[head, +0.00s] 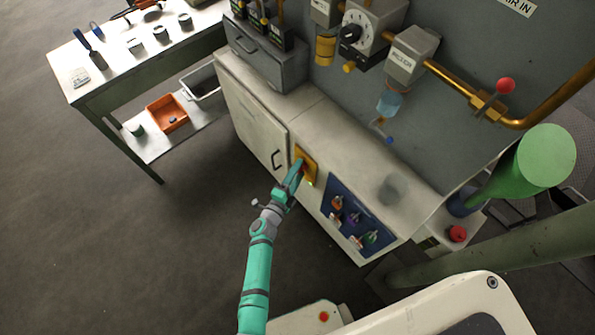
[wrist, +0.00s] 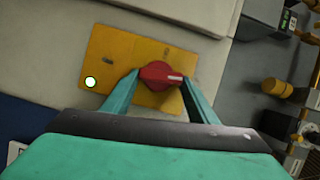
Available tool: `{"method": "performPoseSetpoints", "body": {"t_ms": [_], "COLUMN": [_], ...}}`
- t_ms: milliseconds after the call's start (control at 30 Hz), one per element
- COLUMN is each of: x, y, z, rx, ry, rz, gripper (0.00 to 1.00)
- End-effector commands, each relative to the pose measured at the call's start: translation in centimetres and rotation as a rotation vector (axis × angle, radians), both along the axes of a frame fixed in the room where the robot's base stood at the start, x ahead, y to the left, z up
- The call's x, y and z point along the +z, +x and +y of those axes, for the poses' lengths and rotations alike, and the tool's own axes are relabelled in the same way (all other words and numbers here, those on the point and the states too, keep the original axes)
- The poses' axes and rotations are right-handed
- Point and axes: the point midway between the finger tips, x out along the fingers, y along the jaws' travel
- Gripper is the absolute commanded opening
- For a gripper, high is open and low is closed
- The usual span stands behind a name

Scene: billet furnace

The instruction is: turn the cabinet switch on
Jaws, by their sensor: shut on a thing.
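The cabinet switch is a red rotary knob (wrist: 158,76) on a yellow plate (wrist: 107,52) in the wrist view. The plate also shows on the cabinet front in the head view (head: 306,159). My gripper (wrist: 160,80) is at the plate with one finger on each side of the knob, shut on it. A pale mark on the knob points to the right in the wrist view. A round white-green lamp (wrist: 91,82) sits at the plate's left corner. In the head view my gripper (head: 296,170) covers most of the knob.
A blue panel (head: 350,214) with several small connectors is to the right of the plate. A pipe with a red-knobbed lever (head: 505,85) is above right. A bench (head: 120,72) stands at left; open floor lies in front.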

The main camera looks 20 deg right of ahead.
Motion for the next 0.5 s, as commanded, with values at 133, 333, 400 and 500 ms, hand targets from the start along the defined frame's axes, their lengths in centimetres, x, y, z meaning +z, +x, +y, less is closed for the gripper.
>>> {"method": "performPoseSetpoints", "body": {"t_ms": [133,333,400,500], "x": [-0.08,-0.2,-0.18,-0.2], "y": [0.03,-0.04,-0.05,-0.06], "z": [0.02,-0.02,-0.07,-0.07], "rx": [0.003,0.0,-0.001,-0.001], "ry": [0.023,0.047,0.051,0.055], "rz": [-0.074,-0.136,-0.147,-0.157], "gripper": [0.31,0.31,0.31,0.31]}}
